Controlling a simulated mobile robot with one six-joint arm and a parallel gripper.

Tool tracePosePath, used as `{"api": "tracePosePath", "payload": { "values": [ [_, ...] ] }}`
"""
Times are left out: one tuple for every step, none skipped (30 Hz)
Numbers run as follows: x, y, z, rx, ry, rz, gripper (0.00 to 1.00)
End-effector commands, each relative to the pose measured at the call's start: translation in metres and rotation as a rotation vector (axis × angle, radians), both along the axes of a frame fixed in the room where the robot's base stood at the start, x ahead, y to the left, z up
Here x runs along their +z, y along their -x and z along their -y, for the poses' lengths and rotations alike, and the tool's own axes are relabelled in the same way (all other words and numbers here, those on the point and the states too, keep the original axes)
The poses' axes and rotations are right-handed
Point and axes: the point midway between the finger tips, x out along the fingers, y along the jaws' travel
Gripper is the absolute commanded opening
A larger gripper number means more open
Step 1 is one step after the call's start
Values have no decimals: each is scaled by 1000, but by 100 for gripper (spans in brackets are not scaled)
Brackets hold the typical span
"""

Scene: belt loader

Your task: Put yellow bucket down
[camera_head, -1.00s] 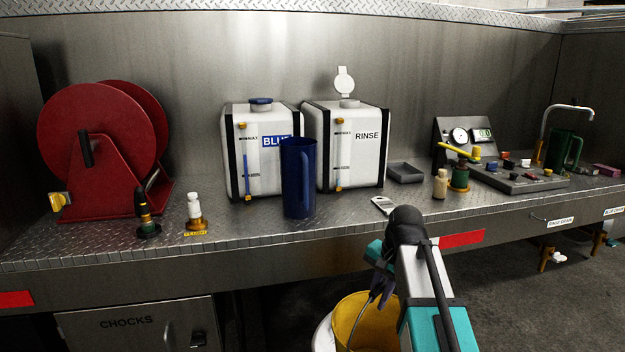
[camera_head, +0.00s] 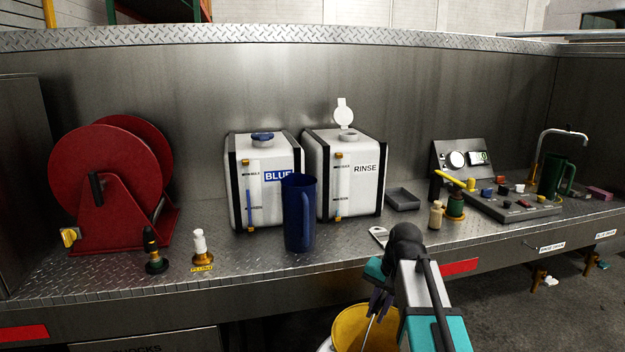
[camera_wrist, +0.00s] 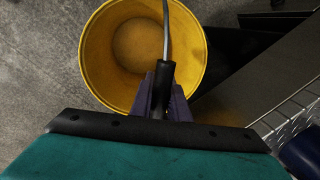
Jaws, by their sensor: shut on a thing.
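The yellow bucket (camera_head: 352,328) shows at the bottom of the head view, below the counter's front edge and partly hidden by my arm. In the wrist view the bucket (camera_wrist: 90,62) is seen from above, and its inside looks empty. My gripper (camera_wrist: 160,108) is shut on the black grip of the bucket's wire handle, at the near rim. In the head view my gripper (camera_head: 379,303) points down over the bucket. I cannot tell whether the bucket's base touches the floor.
The steel counter (camera_head: 340,262) holds a red hose reel (camera_head: 100,190), white BLUE (camera_head: 265,205) and RINSE (camera_head: 355,190) tanks, a blue jug (camera_head: 299,220) and a control panel (camera_head: 505,200). Bare concrete floor (camera_wrist: 40,70) lies left of the bucket in the wrist view; the counter is close on the right.

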Motion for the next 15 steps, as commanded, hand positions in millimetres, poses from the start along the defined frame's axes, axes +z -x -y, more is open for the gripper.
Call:
{"api": "tracePosePath", "payload": {
  "values": [
    [9, 0, 0, 10, -1, 0, 0],
    [10, 0, 0, 15, -1, 0, 0],
    [12, 0, 0, 22, -1, 1, 0],
    [13, 0, 0, 26, -1, 1, 0],
    [14, 0, 0, 32, -1, 1, 0],
    [14, 0, 0, 37, -2, 1, 0],
    [15, 0, 0, 40, -1, 2, 0],
    [15, 0, 0, 42, -1, 2, 0],
    [15, 0, 0, 45, -1, 2, 0],
    [15, 0, 0, 46, -1, 2, 0],
    [15, 0, 0, 47, -1, 2, 0],
    [15, 0, 0, 48, -1, 2, 0],
    [15, 0, 0, 48, -1, 2, 0],
    [15, 0, 0, 48, -1, 2, 0],
    [14, 0, 0, 48, -1, 2, 0]
  ]
}}
